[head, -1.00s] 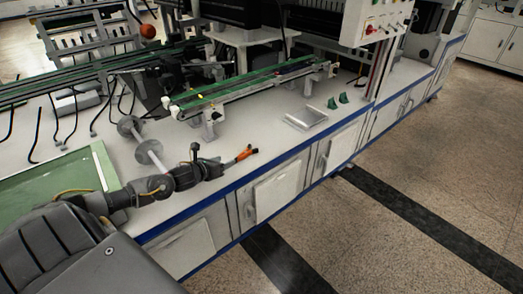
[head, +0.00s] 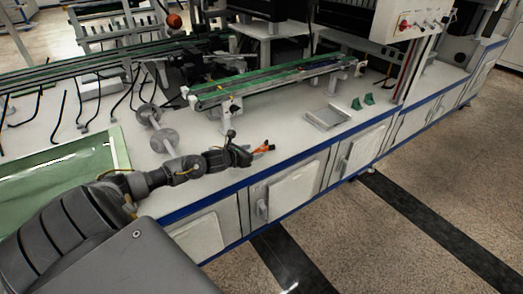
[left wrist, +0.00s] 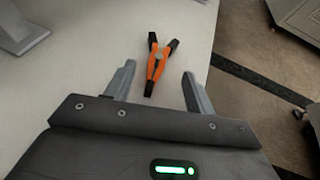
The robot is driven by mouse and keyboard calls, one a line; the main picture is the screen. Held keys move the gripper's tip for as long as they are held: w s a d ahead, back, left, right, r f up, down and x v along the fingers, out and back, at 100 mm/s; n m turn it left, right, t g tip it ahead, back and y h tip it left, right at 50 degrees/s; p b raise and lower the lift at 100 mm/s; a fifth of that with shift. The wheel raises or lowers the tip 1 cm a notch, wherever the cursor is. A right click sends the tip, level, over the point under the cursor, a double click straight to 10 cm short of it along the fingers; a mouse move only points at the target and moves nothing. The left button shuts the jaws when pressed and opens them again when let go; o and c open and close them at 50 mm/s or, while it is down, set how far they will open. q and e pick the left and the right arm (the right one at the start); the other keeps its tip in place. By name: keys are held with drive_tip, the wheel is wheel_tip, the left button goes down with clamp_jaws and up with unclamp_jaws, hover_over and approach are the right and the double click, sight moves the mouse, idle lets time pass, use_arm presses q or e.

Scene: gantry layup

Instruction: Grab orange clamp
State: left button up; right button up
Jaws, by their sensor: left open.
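The orange clamp (head: 264,149) with black tips lies on the white bench top near its blue front edge. In the left wrist view the clamp (left wrist: 158,62) lies ahead of my left gripper (left wrist: 158,75), its lower black end between the two fingertips. My left gripper (head: 250,155) is open, with a clear gap between each finger and the clamp. In the head view the gripper hides part of the clamp. My right gripper is not in view.
A silver tray (head: 327,117) and two small green parts (head: 363,101) sit farther right on the bench. A grey spool-like part (head: 163,139) stands behind my left arm. A green-topped conveyor (head: 270,82) runs along the back. The bench's front edge (head: 287,164) is close to the clamp.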

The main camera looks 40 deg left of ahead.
sight(260, 149)
use_arm(q)
drive_tip(key=shift+w+f, duration=0.15)
drive_tip(key=shift+w, duration=0.15)
drive_tip(key=x, duration=0.3)
drive_tip(key=shift+w+f+b, duration=0.25)
drive_tip(key=shift+f+b, duration=0.1)
drive_tip(key=shift+b, duration=0.05)
drive_tip(key=shift+w, duration=0.3)
drive_tip(key=shift+f, duration=0.1)
drive_tip(key=c, duration=1)
drive_tip(key=shift+c, duration=0.2)
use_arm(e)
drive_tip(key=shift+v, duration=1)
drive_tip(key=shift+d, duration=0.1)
